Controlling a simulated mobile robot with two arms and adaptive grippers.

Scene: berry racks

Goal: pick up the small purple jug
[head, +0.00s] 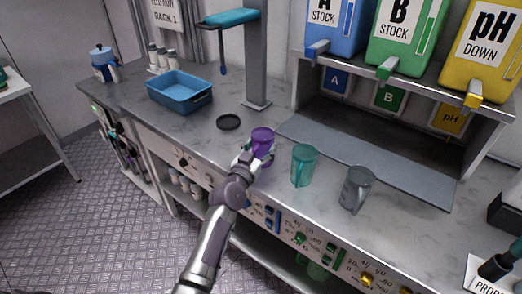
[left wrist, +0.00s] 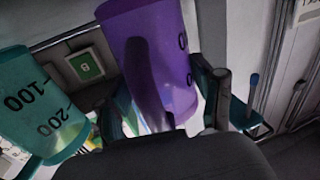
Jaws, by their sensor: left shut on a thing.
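The small purple jug (head: 263,138) is at the counter's front edge in the head view, with my left gripper (head: 256,157) at its near side. In the left wrist view the purple jug (left wrist: 150,60) fills the middle, with the fingers of my left gripper (left wrist: 172,105) on either side of it. The gripper is shut on the jug. The head view does not clearly show whether the jug's base touches the counter.
A teal jug (head: 303,166) stands just right of the purple one, and a grey jug (head: 356,188) farther right. A black disc (head: 228,122) and a blue tray (head: 180,101) lie to the left. A shelf with stock containers (head: 408,35) stands behind.

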